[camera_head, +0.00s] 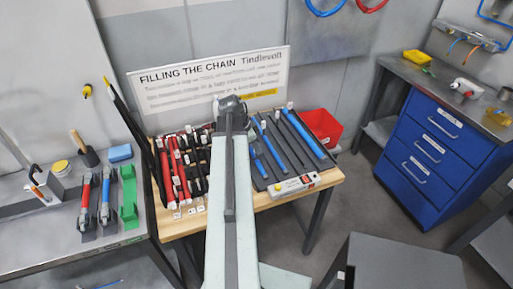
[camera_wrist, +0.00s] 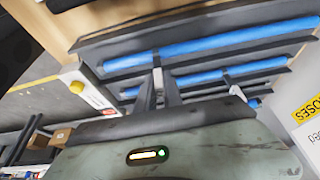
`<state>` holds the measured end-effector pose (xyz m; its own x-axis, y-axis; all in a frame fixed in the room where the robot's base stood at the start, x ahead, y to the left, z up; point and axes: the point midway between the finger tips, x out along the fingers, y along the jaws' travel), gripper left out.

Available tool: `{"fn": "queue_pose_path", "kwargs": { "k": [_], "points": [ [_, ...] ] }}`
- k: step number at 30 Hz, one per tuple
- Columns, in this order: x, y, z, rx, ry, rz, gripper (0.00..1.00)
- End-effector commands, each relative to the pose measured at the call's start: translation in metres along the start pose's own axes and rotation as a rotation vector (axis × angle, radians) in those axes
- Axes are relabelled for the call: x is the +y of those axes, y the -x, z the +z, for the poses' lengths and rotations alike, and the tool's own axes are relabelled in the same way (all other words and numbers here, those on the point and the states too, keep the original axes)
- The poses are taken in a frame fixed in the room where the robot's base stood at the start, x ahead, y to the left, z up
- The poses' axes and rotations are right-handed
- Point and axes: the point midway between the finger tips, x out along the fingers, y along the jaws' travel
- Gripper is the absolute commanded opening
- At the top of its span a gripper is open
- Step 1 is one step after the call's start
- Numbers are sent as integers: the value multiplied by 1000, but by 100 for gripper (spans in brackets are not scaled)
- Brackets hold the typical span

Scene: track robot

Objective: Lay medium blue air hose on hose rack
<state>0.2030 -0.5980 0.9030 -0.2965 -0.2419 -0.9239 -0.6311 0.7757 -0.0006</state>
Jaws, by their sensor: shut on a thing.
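The hose rack (camera_head: 290,152) is a dark grooved tray on the right half of the wooden table. A long blue hose (camera_head: 304,133) lies in its right groove. The medium blue air hose (camera_head: 270,143) shows to its left, by my arm. In the wrist view, the long hose (camera_wrist: 210,45) runs across the top and the medium hose (camera_wrist: 200,77) crosses behind my fingers. My gripper (camera_wrist: 158,75) is shut on the medium hose at its left part. In the head view, my arm hides the fingertips. I cannot tell whether the medium hose touches the rack.
Red and black chains or hoses (camera_head: 180,165) lie left of my arm. A red bin (camera_head: 322,127) stands behind the rack at right. A white control box with a yellow button (camera_head: 295,185) sits at the front edge. A sign board (camera_head: 208,78) stands behind.

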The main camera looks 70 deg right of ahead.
Motion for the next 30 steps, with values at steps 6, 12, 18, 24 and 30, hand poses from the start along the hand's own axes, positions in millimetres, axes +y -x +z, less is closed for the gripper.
{"fn": "queue_pose_path", "kwargs": {
  "k": [6,12,18,24,30],
  "points": [
    [0,-1,0,0,0,0,0],
    [0,-1,0,0,0,0,36],
    [0,-1,0,0,0,0,36],
    [0,9,-1,0,0,0,36],
    [0,43,-4,0,-1,0,36]
  ]
}}
